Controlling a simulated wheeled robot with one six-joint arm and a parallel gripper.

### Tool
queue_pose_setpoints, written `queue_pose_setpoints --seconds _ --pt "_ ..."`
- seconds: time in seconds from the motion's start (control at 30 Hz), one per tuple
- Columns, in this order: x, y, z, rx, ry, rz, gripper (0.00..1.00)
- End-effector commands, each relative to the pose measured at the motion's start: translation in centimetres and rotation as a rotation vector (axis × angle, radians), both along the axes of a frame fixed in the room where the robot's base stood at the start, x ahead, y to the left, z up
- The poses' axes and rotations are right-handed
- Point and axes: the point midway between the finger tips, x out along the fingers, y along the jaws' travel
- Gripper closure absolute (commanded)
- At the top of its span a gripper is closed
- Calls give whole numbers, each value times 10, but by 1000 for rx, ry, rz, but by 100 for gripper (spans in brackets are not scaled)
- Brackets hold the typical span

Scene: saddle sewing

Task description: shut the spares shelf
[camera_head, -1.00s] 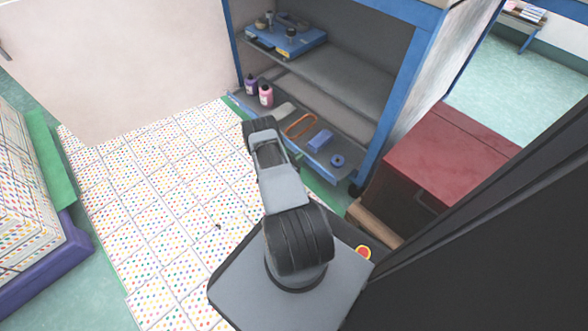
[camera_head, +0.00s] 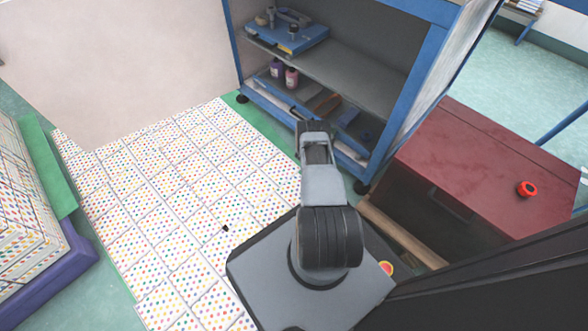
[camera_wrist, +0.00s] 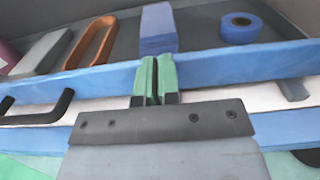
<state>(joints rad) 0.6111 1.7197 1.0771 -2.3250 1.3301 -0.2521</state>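The spares shelf is the low pull-out tray with a blue front rim (camera_wrist: 70,82) in the blue-framed cabinet. In the head view its blue edge (camera_head: 272,92) lies close to the cabinet's front opening. It carries a pink bottle (camera_head: 291,77), a purple bottle (camera_head: 276,69), an orange loop (camera_wrist: 92,42), a grey block (camera_wrist: 42,52), a blue block (camera_wrist: 158,28) and a blue tape roll (camera_wrist: 240,28). My gripper (camera_wrist: 155,68) is at the middle of the rim, its green fingers together and nothing visible between them. Contact is unclear. In the head view my arm hides its tips.
A blue tool case (camera_head: 290,38) sits on the upper shelf (camera_head: 345,75). A dark red cabinet (camera_head: 480,160) with a red-black round thing (camera_head: 527,188) on top stands right of my arm.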

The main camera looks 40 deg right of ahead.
Motion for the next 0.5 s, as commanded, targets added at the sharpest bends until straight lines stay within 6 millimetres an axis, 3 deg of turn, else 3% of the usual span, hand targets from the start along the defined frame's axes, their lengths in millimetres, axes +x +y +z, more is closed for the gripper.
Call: queue_pose_setpoints --seconds 0.5 --pt "-3 -12 3 0 -8 -13 100"
